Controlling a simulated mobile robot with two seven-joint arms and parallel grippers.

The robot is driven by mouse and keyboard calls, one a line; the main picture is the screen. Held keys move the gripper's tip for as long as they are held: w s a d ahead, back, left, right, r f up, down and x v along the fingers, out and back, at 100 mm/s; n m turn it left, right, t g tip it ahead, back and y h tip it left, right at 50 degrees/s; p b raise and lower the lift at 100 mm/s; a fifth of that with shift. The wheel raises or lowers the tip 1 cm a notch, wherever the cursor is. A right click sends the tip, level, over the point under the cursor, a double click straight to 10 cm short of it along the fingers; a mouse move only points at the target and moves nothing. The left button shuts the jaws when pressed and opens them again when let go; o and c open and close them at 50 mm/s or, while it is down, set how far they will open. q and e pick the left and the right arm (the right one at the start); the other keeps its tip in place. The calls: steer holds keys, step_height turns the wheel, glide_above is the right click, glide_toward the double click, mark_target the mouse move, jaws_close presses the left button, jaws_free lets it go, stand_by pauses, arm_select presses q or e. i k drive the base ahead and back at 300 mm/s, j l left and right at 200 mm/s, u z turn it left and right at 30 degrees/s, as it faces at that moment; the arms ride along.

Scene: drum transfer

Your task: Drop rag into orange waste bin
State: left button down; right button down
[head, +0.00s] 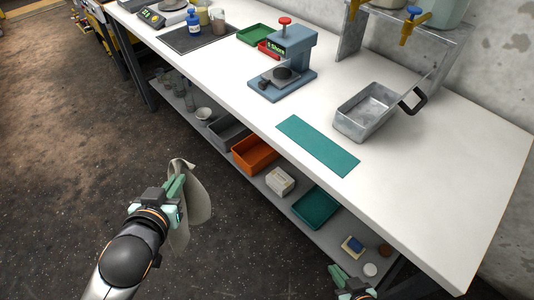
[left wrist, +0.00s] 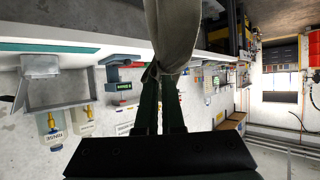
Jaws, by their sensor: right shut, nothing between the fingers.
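A grey-beige rag (head: 199,212) hangs from my left gripper (head: 177,184) over the dark floor, in front of the bench. My left gripper is shut on the rag. In the left wrist view, the rag (left wrist: 172,30) is pinched between the fingertips (left wrist: 160,75). An orange bin (head: 255,153) sits on the lower shelf under the white bench, to the right of the rag and apart from it; I cannot tell if it is the waste bin. My right gripper (head: 345,280) is at the bottom edge of the head view, shut and empty.
The white bench top (head: 440,170) overhangs the lower shelf. A grey bin (head: 228,131), a white box (head: 280,181) and a teal tray (head: 316,207) flank the orange bin. A metal pan (head: 366,110) and a teal mat (head: 318,145) lie on top. The floor at left is clear.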

mark_target(253, 155)
steer(key=j+z, duration=0.1)
steer(key=z, duration=0.85)
steer(key=j+z, duration=0.7)
steer(key=k+j+z, duration=0.1)
steer(key=j+z, duration=0.3)
steer(key=k+j+z, duration=0.1)
steer(key=j, duration=0.25)
steer(key=k+j+z, duration=0.15)
steer(key=j, duration=0.15)
steer(key=k+j+z, duration=0.1)
steer(key=j, duration=0.25)
steer(key=k+j+z, duration=0.15)
steer(key=j, duration=0.15)
steer(key=k+j, duration=0.2)
steer(key=j, duration=0.15)
steer(key=k+j, duration=0.15)
steer(key=j, duration=0.2)
steer(key=k+j, duration=0.2)
steer(key=j, duration=0.15)
steer(key=k+j, duration=0.2)
steer(key=j, duration=0.15)
